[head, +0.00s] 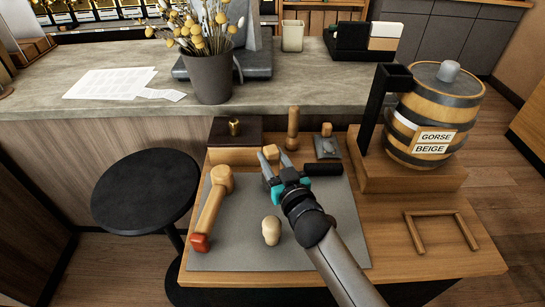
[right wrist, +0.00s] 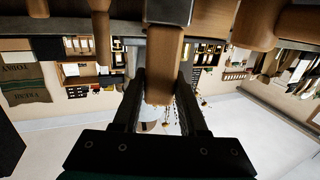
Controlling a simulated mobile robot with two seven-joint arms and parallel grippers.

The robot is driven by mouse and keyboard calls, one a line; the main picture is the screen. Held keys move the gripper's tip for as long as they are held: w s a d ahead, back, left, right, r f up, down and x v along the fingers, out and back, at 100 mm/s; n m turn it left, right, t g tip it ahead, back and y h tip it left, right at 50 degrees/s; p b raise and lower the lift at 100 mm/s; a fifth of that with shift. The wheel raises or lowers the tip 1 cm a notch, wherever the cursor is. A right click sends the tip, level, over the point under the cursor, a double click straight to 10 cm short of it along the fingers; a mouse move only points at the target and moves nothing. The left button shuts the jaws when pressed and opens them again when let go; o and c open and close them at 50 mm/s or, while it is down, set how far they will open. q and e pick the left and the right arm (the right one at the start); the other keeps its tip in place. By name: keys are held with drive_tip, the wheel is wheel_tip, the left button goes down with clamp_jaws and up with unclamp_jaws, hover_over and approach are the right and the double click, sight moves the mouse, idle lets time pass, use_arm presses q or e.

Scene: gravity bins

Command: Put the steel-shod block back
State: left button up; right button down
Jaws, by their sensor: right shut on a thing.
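My right gripper (head: 275,160) is shut on a pale wooden block (head: 271,153), above the back of the grey mat (head: 230,248). In the right wrist view this block (right wrist: 165,65) stands between the two fingers, with a grey metal piece (right wrist: 168,11) at its upper end in the picture. I take it for the steel-shod block, but the fingers hide part of it. Whether its foot touches anything is unclear. My left gripper is not in view.
Around the mat are a red-ended wooden mallet (head: 212,205), a wooden knob (head: 271,230), a black handle (head: 323,170), an upright wooden peg (head: 293,128) and a grey plate with a wooden grip (head: 327,147). A barrel (head: 435,105) stands right.

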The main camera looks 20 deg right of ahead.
drive_tip(key=shift+f, duration=0.3)
drive_tip(key=shift+c, duration=1.8)
unclamp_jaws()
drive_tip(key=shift+s, duration=0.1)
drive_tip(key=s+d+r+p, duration=0.1)
drive_tip(key=s, duration=1.4)
